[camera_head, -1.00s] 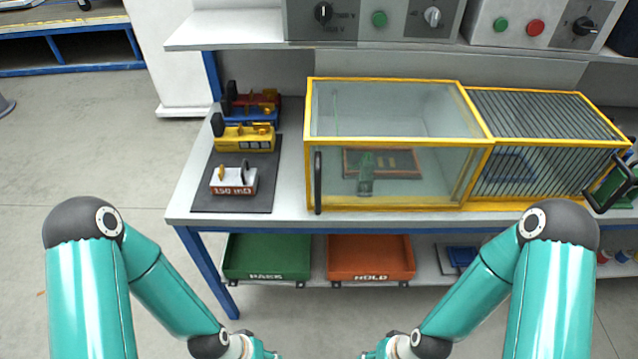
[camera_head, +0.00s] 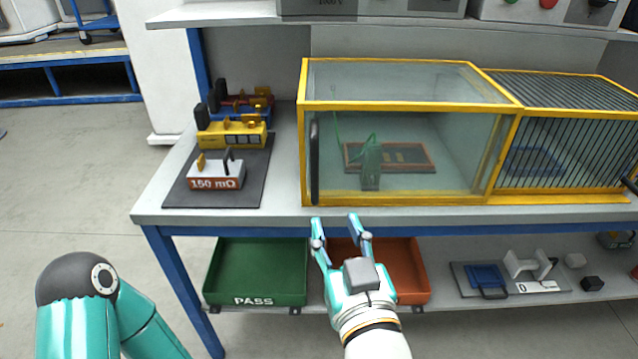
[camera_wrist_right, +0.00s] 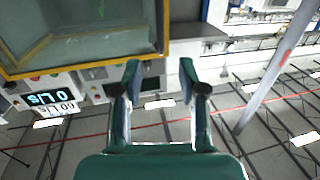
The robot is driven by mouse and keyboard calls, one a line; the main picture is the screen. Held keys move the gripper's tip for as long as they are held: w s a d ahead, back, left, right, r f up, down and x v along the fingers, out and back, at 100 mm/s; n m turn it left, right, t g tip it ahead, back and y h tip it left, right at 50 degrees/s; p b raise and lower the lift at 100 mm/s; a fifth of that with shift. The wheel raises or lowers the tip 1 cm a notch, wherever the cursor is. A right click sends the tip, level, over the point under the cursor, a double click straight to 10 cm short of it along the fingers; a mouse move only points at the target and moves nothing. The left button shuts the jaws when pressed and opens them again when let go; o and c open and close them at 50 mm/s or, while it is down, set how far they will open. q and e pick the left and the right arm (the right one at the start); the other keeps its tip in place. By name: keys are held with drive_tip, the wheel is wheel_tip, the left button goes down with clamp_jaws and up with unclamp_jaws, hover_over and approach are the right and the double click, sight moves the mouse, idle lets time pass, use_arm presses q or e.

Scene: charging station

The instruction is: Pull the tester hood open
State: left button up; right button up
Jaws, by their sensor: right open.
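The tester hood (camera_head: 410,82) is a clear box with a yellow frame on the bench, and it looks closed. Its black upright handle (camera_head: 314,162) is on the left of its front face. A green fixture (camera_head: 371,165) and a brown board show inside through the glass. My right gripper (camera_head: 338,222) is open and empty, in front of the bench edge, below and slightly right of the handle. In the right wrist view the open fingers (camera_wrist_right: 163,75) show with part of the yellow frame (camera_wrist_right: 90,62) at upper left. My left gripper is out of view.
A barred yellow cage (camera_head: 565,150) adjoins the hood on the right. Coloured blocks (camera_head: 232,133) and a 150 mΩ block (camera_head: 216,174) stand on a dark mat at left. Green (camera_head: 255,272) and orange (camera_head: 408,272) bins sit on the lower shelf.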

drive_tip(key=p, duration=0.9)
approach(315, 165)
drive_tip(key=w, duration=0.3)
drive_tip(key=w+a, duration=0.1)
drive_tip(key=w, duration=0.3)
drive_tip(key=w+a+p, duration=0.1)
drive_tip(key=w, duration=0.2)
drive_tip(key=shift+w+f, duration=0.1)
drive_tip(key=shift+w, duration=0.25)
clamp_jaws()
